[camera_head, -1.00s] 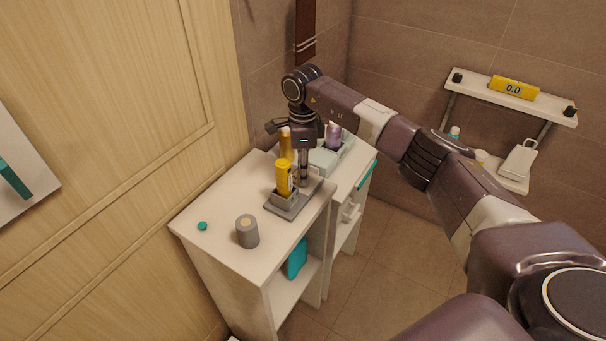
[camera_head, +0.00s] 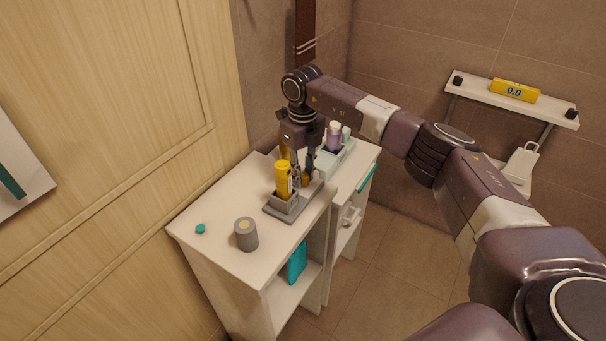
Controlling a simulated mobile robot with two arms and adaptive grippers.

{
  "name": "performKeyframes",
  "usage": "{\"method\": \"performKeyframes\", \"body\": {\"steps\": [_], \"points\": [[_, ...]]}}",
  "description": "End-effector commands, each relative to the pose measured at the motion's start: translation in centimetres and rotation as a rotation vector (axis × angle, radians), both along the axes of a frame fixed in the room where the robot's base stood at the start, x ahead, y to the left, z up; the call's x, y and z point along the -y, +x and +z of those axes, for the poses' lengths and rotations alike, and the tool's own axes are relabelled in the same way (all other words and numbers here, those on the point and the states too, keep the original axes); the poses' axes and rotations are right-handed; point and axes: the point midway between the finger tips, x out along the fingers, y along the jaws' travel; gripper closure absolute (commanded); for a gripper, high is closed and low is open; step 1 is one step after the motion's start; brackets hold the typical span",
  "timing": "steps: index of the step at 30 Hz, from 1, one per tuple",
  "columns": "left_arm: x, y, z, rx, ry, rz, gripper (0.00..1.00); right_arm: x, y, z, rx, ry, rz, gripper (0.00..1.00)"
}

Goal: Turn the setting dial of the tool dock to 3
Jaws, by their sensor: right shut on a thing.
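The tool dock (camera_head: 283,211) is a grey base on the white cabinet top, with a yellow tool (camera_head: 283,180) standing upright in its holder. My right gripper (camera_head: 304,181) points down at the dock's right rear part, just right of the yellow tool. Its fingers are shut on what seems to be the setting dial, a small dark shape mostly hidden between them. I cannot read the dial's number or marks. The gripper body covers the area above the yellow tool. My left gripper is not in view.
A grey cylinder (camera_head: 246,235) and a small teal disc (camera_head: 200,229) sit on the cabinet top (camera_head: 215,252) in front. A pale holder with a purple-topped bottle (camera_head: 333,136) stands behind the gripper. A wall shelf (camera_head: 545,108) with a yellow display is at the right.

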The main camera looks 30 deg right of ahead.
Motion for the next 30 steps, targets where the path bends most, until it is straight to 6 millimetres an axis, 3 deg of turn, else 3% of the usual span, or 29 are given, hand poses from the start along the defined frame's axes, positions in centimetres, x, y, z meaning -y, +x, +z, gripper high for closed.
{"method": "performKeyframes", "body": {"steps": [12, 29, 30], "points": [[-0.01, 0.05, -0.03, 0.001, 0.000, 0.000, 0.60, 0.09, 0.11, 0.14, 0.004, 0.000, -0.201, 1.00], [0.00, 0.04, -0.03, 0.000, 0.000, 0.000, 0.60, 0.09, 0.13, 0.17, 0.005, 0.000, -0.233, 1.00], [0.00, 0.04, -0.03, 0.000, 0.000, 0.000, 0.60, 0.09, 0.13, 0.17, 0.005, 0.001, -0.233, 0.78]]}}
